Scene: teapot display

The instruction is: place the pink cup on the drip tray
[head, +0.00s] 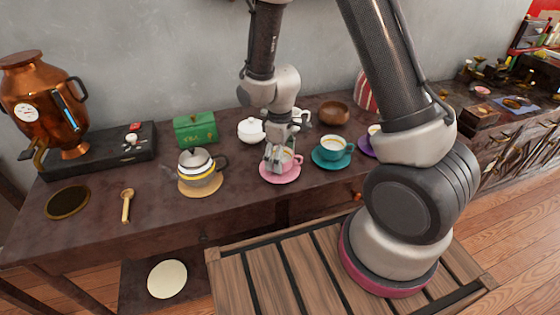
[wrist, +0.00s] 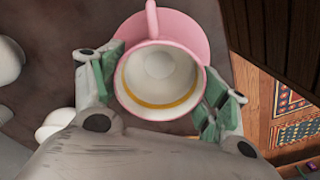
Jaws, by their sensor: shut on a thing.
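The pink cup (head: 288,161) is at the pink saucer (head: 280,176) in the middle of the table; I cannot tell whether it rests on the saucer or is slightly lifted. My gripper (head: 275,158) points down with its fingers on the cup. In the wrist view, the cup (wrist: 158,82) is upright between the green finger pads of my gripper (wrist: 158,88), its cream inside empty, its handle pointing up the picture. The saucer (wrist: 195,25) shows behind it. A round dark tray with a brass rim (head: 67,203), seemingly the drip tray, lies at the table's left front.
A copper urn (head: 45,100) stands by a black box (head: 115,147) at the left. A striped teapot (head: 199,170) on a tan mat and a wooden spoon (head: 127,204) lie between tray and cup. A teal cup (head: 333,148) is close right; a green box (head: 195,129) stands behind.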

